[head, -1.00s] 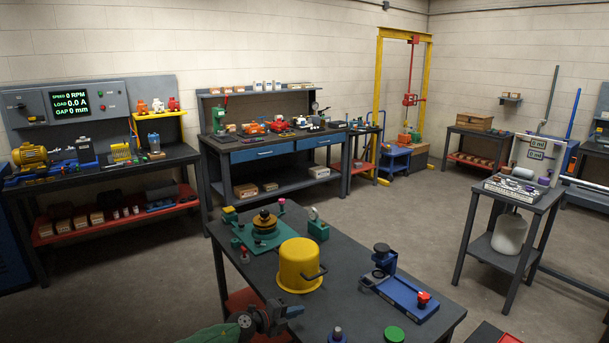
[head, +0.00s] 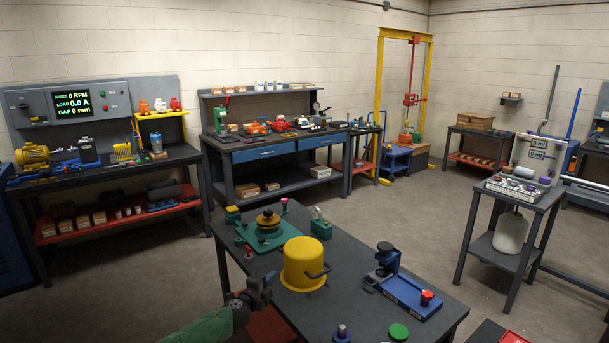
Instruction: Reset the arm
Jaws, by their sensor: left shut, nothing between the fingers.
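My left gripper (head: 268,283) comes in at the bottom left of the head view on a green-sleeved arm. It is shut and empty, beside the left edge of the near dark table (head: 345,285). A yellow pot (head: 303,265) with a dark side handle stands on that table, just right of the gripper. My right gripper does not show.
The table also holds a green fixture with a brass-coloured disc (head: 268,222), a blue fixture (head: 408,295) with a red knob and a green round piece (head: 398,332). A motor bench (head: 100,170) stands at the left. Open floor lies around the near table.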

